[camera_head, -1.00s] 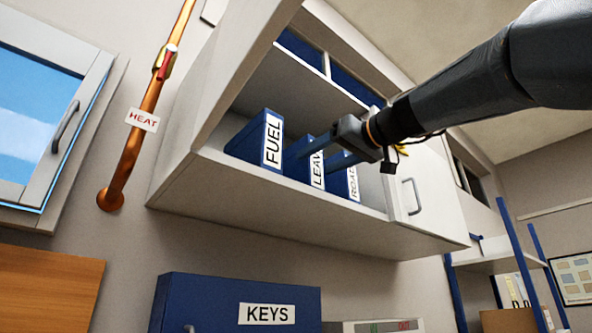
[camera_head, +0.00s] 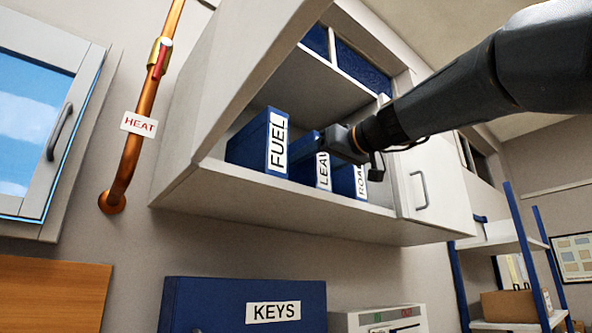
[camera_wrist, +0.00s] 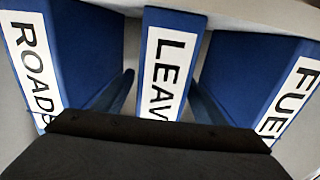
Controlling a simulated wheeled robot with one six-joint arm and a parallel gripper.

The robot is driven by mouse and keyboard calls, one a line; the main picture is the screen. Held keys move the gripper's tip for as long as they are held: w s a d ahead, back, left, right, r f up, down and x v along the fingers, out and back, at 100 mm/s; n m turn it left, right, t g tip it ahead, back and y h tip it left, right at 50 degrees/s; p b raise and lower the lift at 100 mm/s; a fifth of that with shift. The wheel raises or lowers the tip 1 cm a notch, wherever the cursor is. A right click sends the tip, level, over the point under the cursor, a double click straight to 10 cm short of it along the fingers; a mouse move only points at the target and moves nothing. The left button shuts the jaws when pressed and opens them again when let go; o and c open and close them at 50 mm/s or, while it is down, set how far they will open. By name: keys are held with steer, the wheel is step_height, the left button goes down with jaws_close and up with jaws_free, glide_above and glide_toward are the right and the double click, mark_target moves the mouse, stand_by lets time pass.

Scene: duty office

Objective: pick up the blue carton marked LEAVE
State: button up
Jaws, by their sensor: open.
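The blue carton marked LEAVE (camera_head: 304,163) stands in the open wall cabinet between two other blue cartons. Its white label is partly covered by my gripper in the head view. In the wrist view the LEAVE carton (camera_wrist: 180,18) is in the centre, its lower end hidden behind my gripper's dark body. My gripper (camera_head: 335,150) is at the front of the carton. In the wrist view my gripper (camera_wrist: 162,92) is open, with one finger in the gap on each side of the LEAVE carton. I cannot tell whether either finger touches it.
The FUEL carton (camera_head: 250,143) stands to its left in the head view, and the ROADS carton (camera_head: 346,183) to its right. The cabinet shelf (camera_head: 270,190) is below them.

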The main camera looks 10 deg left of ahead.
steer(key=shift+w+a+r+p, duration=0.2)
steer(key=shift+w+a+p, duration=0.25)
steer(key=shift+a+p, duration=0.15)
steer(key=shift+w+a+r+p, duration=0.2)
steer(key=shift+w+a+p, duration=0.25)
steer(key=shift+a+p, duration=0.15)
steer(key=shift+w+a+f, duration=0.15)
steer(key=shift+w+a, duration=0.1)
steer(key=c, duration=1.6)
